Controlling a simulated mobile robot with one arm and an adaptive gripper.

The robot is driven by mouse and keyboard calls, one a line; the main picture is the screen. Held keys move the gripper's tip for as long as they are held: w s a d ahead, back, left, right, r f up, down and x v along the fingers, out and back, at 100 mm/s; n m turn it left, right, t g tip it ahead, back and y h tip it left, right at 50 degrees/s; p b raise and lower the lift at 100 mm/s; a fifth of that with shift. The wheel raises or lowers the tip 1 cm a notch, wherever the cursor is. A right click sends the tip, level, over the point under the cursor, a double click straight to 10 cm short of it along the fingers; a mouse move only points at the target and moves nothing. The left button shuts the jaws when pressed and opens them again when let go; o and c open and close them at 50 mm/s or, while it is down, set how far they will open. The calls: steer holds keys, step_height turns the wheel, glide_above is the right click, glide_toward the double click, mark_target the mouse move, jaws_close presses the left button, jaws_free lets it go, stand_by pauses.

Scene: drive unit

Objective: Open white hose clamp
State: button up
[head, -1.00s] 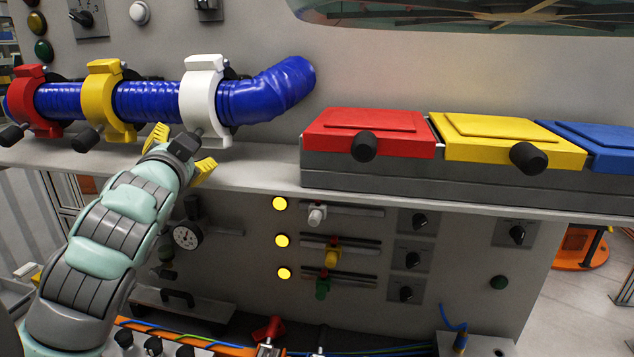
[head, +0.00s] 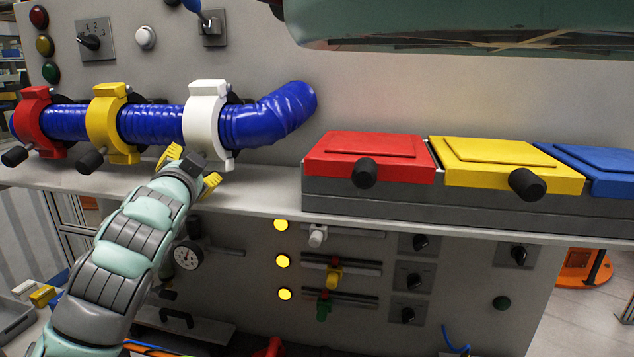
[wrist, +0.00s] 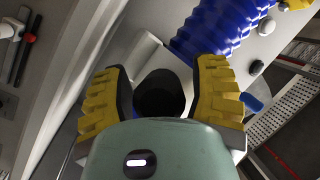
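The white hose clamp (head: 206,113) sits around the blue hose (head: 155,124) near its right bend and looks closed. Its dark handle points down toward me. My gripper (head: 191,169) is just below and in front of the clamp, with its yellow fingers spread to either side of the handle. In the wrist view, the round dark handle end (wrist: 160,93) lies between the two fingers (wrist: 160,85). Narrow gaps seem to remain, and contact cannot be made out. Part of the white clamp (wrist: 147,55) shows behind the handle.
A yellow clamp (head: 108,123) and a red clamp (head: 38,122) are on the hose to the left. Red (head: 369,157), yellow (head: 508,165) and blue (head: 598,168) lidded boxes stand on the shelf at right. The shelf edge runs below the hose.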

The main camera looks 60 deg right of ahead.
jaws_close()
steer(key=shift+a+r, duration=0.15)
steer(key=shift+a, duration=0.05)
stand_by(0.4)
